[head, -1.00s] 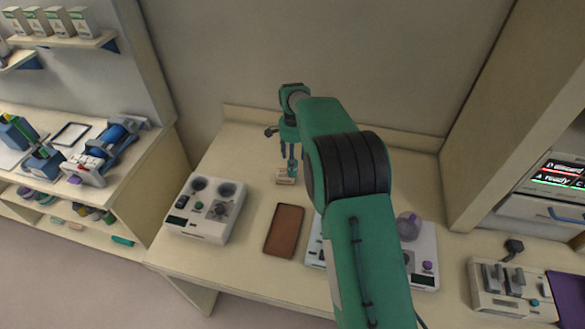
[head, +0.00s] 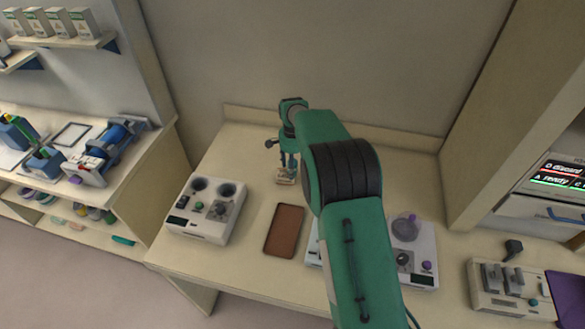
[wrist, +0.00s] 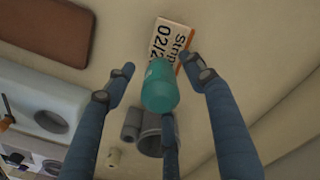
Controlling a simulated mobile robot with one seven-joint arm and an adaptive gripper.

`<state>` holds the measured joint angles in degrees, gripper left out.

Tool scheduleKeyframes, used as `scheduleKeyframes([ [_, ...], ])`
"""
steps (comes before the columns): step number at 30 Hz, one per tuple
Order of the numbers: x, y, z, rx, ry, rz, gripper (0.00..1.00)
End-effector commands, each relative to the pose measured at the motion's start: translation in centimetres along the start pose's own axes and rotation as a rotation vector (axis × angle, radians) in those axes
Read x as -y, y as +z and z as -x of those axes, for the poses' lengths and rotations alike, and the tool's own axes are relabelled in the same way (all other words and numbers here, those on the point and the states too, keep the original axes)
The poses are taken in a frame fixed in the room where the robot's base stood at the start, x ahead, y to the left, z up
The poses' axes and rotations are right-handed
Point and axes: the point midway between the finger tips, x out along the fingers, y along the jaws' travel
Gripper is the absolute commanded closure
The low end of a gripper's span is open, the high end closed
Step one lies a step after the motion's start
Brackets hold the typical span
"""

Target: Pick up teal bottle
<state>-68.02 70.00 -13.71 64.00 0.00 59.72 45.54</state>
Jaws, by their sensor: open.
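The teal bottle (wrist: 160,88) shows in the wrist view between the fingers of my open gripper (wrist: 163,75). There is space between the bottle and the finger on each side, and I cannot tell whether either touches it. A white and orange box with printed lettering (wrist: 174,42) lies close to the bottle's far end. In the head view my gripper (head: 286,172) points down over the back of the bench, left of my arm. The bottle is hard to make out there, hidden by the fingers.
A brown tray (head: 284,231) lies in front of my gripper, also at the upper left of the wrist view (wrist: 48,37). A white device with round wells (head: 205,228) stands to its left. Another white device (head: 424,240) stands partly behind my arm. The back wall is close.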

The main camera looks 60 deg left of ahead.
Motion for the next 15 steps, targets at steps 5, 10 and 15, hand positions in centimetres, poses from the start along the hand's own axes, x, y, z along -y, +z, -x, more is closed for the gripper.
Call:
scheduleKeyframes([
  [5, 0.01, -0.01, 0.03, 0.000, 0.000, 0.000, 0.46],
  [10, 0.01, -0.01, 0.04, 0.000, 0.000, 0.000, 0.46],
  [15, 0.01, -0.01, 0.05, 0.000, 0.000, 0.000, 0.54],
])
